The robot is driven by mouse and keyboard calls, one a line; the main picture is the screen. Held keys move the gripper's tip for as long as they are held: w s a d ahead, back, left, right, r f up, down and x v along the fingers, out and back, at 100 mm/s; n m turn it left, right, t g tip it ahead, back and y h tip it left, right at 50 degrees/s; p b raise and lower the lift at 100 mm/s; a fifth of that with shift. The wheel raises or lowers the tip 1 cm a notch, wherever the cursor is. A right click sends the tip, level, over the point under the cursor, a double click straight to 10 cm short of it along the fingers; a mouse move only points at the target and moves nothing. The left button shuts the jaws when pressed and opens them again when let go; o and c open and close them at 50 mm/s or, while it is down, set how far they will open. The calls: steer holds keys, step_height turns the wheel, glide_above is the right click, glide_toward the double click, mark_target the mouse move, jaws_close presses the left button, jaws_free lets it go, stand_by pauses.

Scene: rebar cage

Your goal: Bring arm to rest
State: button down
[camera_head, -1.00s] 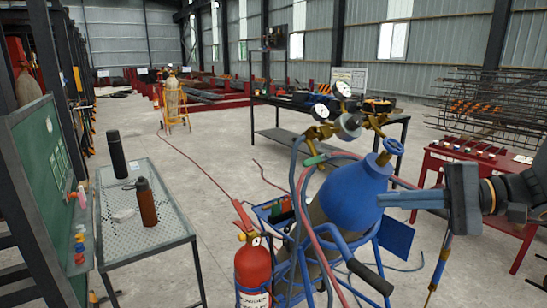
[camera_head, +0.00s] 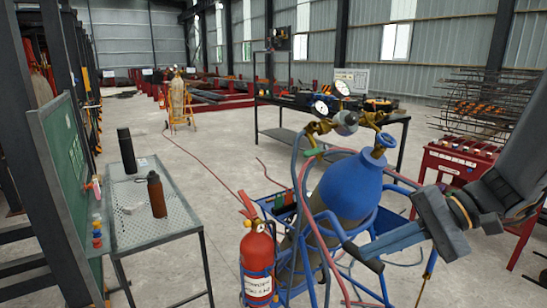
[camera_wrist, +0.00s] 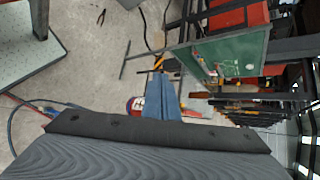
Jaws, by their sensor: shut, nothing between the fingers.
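My gripper (camera_head: 372,250) is at the right in the head view, with its blue-grey fingers together and nothing between them. The fingers point left and slightly down. They overlap the frame of the gas cylinder cart (camera_head: 306,258) in the picture; I cannot tell whether they touch it. The blue cylinder (camera_head: 349,188) stands just left of and above the fingers. In the wrist view the shut fingers (camera_wrist: 160,88) point away from the dark palm. My arm comes in from the right edge.
A red fire extinguisher (camera_head: 257,262) stands at the cart's left. A perforated table (camera_head: 180,213) with two bottles is at the left, beside a green board (camera_head: 62,155). A red table (camera_head: 455,164) is behind my arm. Hoses cross the floor. Open floor lies between the tables.

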step_height(320, 180, down, 12)
steer(key=s+n+h, duration=0.3)
steer(key=n+h, duration=0.3)
steer(key=h, duration=0.5)
steer(key=shift+n+g+h, duration=0.3)
steer(key=shift+n, duration=0.1)
